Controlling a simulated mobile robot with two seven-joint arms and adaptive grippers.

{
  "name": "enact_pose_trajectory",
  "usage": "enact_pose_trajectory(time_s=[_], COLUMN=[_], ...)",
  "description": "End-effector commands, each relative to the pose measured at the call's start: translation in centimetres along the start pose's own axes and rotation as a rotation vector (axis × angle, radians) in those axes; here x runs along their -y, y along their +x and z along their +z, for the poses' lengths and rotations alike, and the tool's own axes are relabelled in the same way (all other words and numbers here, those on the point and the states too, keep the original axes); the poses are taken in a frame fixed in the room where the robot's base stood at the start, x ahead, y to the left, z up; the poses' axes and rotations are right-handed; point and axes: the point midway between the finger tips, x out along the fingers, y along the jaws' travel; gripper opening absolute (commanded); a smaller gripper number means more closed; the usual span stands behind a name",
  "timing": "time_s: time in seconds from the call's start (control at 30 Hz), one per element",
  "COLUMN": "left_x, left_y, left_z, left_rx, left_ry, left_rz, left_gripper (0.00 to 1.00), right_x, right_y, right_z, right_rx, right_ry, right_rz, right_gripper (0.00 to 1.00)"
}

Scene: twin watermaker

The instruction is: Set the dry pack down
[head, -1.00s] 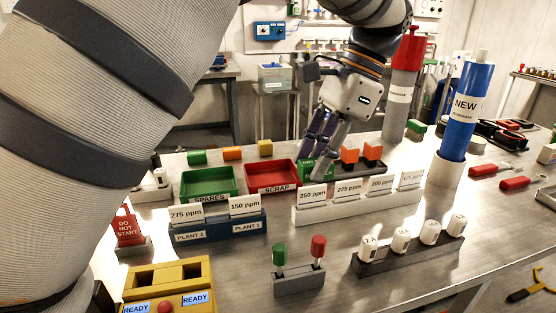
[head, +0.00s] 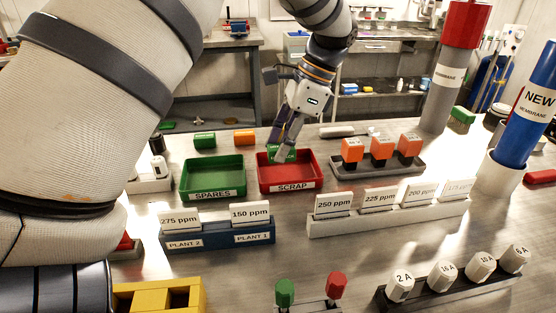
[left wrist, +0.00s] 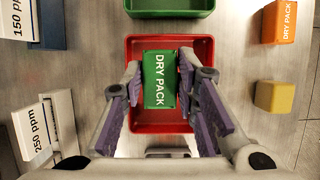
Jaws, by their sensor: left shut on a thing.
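The green dry pack (head: 282,154) is at my left gripper (head: 284,146), at the back of the red SCRAP tray (head: 291,185) in the head view. In the left wrist view the dry pack (left wrist: 160,80) lies between the fingers of my left gripper (left wrist: 160,88), label up, with the red tray (left wrist: 160,126) around it. My left gripper is shut on the pack and points down. Whether the pack touches the tray floor cannot be told. My right gripper is not in view.
The green SPARES tray (head: 213,180) is left of the red tray. A grey holder (head: 376,168) with orange-topped blocks is to its right. A blue card stand (head: 217,235) and a white card rack (head: 388,218) stand in front. Green (head: 204,140) and orange (head: 244,137) packs lie behind.

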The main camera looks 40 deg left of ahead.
Motion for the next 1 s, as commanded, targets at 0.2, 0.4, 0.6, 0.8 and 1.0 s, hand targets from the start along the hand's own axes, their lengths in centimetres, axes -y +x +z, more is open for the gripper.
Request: enact_pose_trajectory(time_s=[0.2, 0.4, 0.6, 0.8, 1.0], left_x=[1.1, 1.1, 1.1, 1.1, 1.1], left_y=[4.6, 4.9, 5.0, 5.0, 5.0], left_z=[-0.7, -0.9, -1.0, -1.0, -1.0], left_rx=[0.009, 0.0, 0.0, -0.001, -0.001], left_ry=[0.002, -0.002, -0.002, -0.002, -0.002], left_rz=[0.006, 0.0, -0.001, -0.001, -0.001], left_gripper=[0.0, 0.0, 0.0, 0.48, 0.48], right_x=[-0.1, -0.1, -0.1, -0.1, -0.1], right_y=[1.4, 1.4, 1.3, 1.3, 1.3], right_z=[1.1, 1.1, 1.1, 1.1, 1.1], right_rx=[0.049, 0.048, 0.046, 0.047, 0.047], right_ry=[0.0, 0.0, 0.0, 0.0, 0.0], right_rz=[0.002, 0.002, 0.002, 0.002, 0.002], right_gripper=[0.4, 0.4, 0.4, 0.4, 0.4])
